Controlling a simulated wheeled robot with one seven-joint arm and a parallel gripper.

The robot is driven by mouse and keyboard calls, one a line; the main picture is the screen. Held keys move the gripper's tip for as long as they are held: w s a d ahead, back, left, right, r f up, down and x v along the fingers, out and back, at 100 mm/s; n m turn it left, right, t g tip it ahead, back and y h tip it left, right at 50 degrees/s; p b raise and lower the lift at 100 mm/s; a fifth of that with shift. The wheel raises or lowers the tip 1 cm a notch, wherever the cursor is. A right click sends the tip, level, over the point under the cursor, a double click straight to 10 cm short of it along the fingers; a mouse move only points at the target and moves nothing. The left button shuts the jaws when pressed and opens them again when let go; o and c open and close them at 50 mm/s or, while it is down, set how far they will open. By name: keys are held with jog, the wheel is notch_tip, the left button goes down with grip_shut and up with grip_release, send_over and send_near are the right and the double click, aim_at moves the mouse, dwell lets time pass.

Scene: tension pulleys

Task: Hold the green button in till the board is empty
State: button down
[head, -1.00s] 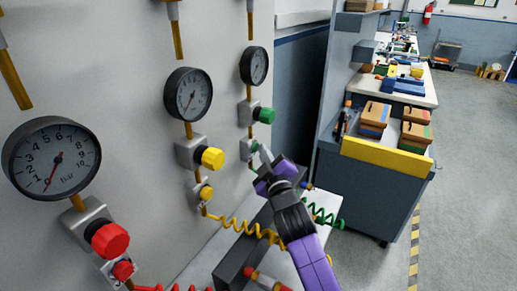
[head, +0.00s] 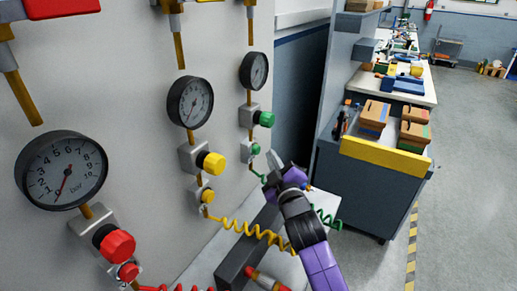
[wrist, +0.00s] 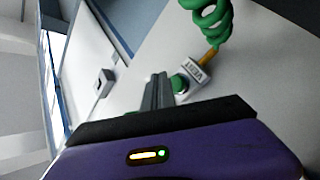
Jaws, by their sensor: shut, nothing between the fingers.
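The small green button (head: 255,149) is on the wall panel, below the larger green knob (head: 264,119) and the far gauge (head: 254,71). In the wrist view the green button (wrist: 179,83) sits on a grey block marked VENT. My gripper (head: 273,160) is shut and empty, just to the right of the button in the head view. In the wrist view its fingers (wrist: 157,92) are just left of the button and partly overlap its surroundings. I cannot tell whether they touch it. The far gauge's reading is too small to make out.
A yellow knob (head: 210,163) and a red knob (head: 117,245) stand out nearer on the panel, each under its own gauge. Coiled yellow (head: 250,230) and green (head: 328,219) hoses hang close to my arm. A grey cart (head: 368,190) with boxes stands to the right.

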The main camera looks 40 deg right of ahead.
jog(key=s+p, duration=0.2)
jog(key=s+d+p, duration=0.1)
jog(key=s+p, duration=0.1)
jog(key=shift+d, duration=0.2)
jog(key=shift+r, duration=0.1)
dwell(0.5)
